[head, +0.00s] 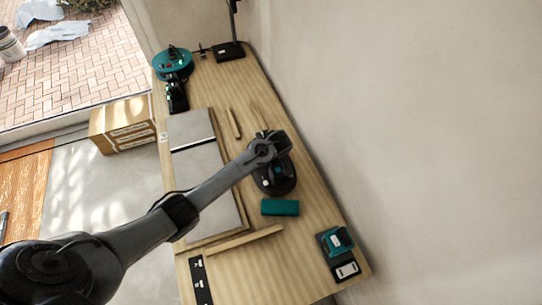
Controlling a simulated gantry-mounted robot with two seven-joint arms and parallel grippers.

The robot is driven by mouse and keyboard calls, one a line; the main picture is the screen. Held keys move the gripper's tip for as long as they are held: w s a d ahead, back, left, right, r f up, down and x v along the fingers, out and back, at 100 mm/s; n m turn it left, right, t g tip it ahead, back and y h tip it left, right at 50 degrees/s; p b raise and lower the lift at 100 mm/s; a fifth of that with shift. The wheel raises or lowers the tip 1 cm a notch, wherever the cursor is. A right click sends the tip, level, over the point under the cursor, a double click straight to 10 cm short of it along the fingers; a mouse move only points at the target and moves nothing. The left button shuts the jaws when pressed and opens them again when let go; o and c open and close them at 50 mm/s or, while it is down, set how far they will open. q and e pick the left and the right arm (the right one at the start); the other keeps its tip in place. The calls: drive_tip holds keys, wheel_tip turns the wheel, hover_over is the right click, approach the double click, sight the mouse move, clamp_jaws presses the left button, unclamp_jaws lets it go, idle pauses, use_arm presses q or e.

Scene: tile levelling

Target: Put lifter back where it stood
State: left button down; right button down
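My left arm comes in from the lower left, and its gripper (272,146) is at the far end, over a black round device with a teal spot (276,182), which looks like the lifter. From above, the wrist hides the fingers. I cannot tell whether they hold the device or whether it touches the table. Two large grey tiles (196,162) lie end to end on a wooden board, with a dark gap between them. My arm covers part of the nearer tile. My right gripper is not in view.
A teal round tool (173,64) with a black body stands at the table's far left. A lamp base (229,52) is at the back. A teal block (280,207), a wooden strip (232,243) and a teal-and-black device (338,243) lie nearer. The wall bounds the right.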

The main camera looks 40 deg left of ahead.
use_arm(q)
drive_tip(key=shift+w+f, duration=0.1)
drive_tip(key=shift+f, duration=0.2)
idle(0.5)
